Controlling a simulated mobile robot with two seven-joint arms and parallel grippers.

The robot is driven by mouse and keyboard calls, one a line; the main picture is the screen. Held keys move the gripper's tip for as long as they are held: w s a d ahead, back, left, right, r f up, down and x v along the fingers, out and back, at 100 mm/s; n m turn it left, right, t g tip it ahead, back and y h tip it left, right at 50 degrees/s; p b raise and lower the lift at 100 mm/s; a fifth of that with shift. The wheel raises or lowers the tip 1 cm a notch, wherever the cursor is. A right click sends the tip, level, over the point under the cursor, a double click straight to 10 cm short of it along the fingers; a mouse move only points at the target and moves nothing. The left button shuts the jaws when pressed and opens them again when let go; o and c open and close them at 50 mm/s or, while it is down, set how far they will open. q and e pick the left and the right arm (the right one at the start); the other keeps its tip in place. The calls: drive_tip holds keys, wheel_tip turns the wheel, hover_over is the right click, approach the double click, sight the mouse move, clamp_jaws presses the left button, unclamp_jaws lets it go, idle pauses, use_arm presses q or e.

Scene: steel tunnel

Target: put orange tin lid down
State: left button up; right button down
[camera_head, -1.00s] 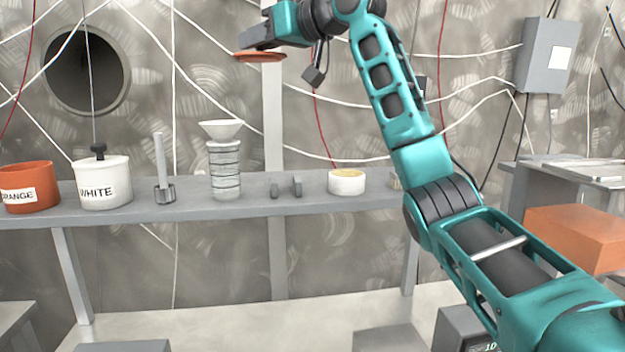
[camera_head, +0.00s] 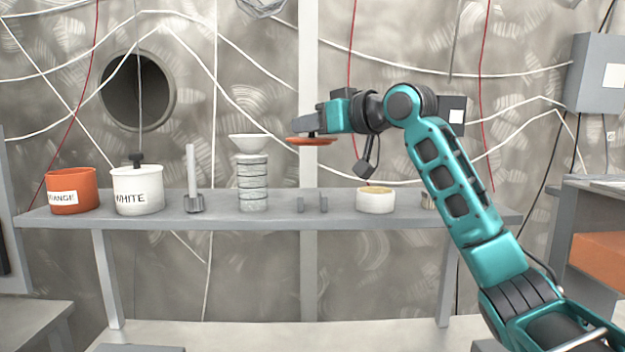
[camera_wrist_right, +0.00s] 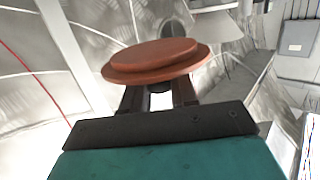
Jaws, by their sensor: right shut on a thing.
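The orange tin lid (camera_head: 311,142) is a flat round disc held level in my right gripper (camera_head: 312,134), above the shelf and to the right of the white funnel. In the right wrist view the lid (camera_wrist_right: 157,60) fills the space beyond the fingers (camera_wrist_right: 158,97), which are shut on its knob; the knob is mostly hidden. The orange tin (camera_head: 73,192), labelled and without a lid on it, stands at the left end of the shelf (camera_head: 280,224). My left gripper is not in view.
A white tin (camera_head: 138,192) with a dark knob, a grey post tool (camera_head: 193,185), a ringed stack with a funnel (camera_head: 251,175), two small grey uprights (camera_head: 312,204) and a pale round dish (camera_head: 375,200) stand along the shelf. Gaps of bare shelf lie between them.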

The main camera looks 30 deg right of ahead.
wheel_tip(320, 180, down, 8)
drive_tip(key=shift+r+b, duration=0.25)
drive_tip(key=shift+b, duration=0.35)
drive_tip(key=shift+f, duration=0.4)
drive_tip(key=shift+f, duration=0.45)
drive_tip(key=c, duration=0.9)
unclamp_jaws()
